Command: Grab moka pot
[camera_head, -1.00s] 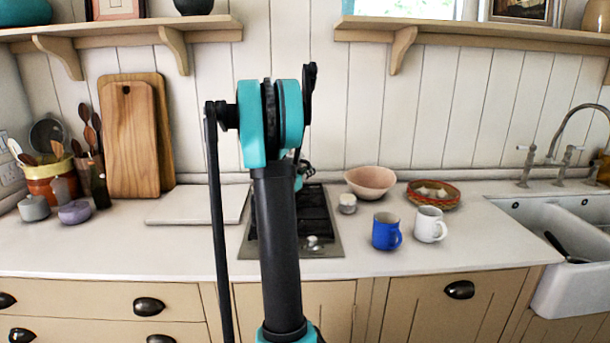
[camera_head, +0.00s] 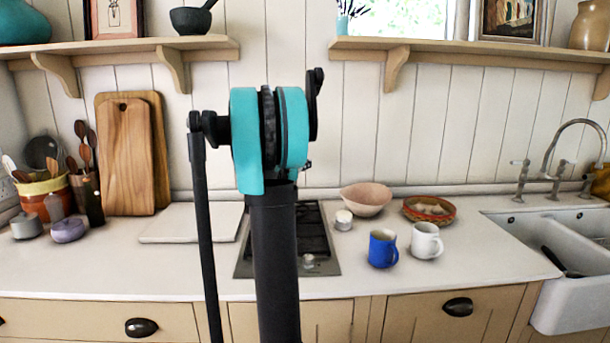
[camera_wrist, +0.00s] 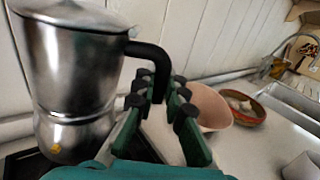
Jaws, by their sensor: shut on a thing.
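The moka pot (camera_wrist: 75,70) is a silver metal pot with a black handle (camera_wrist: 152,52), at the left of the wrist view. It looks upright, with its lower part over the dark hob. My gripper (camera_wrist: 165,88) is shut on the handle, at the pot's right side. In the head view my own arm hides both the pot and my gripper. I cannot tell whether the pot's base touches the hob (camera_head: 318,240).
A pink bowl (camera_head: 366,198), a small white jar (camera_head: 343,219), a woven basket (camera_head: 429,209), a blue mug (camera_head: 382,248) and a white mug (camera_head: 426,240) stand right of the hob. A white board (camera_head: 190,222) lies left. A shelf (camera_head: 120,48) hangs above.

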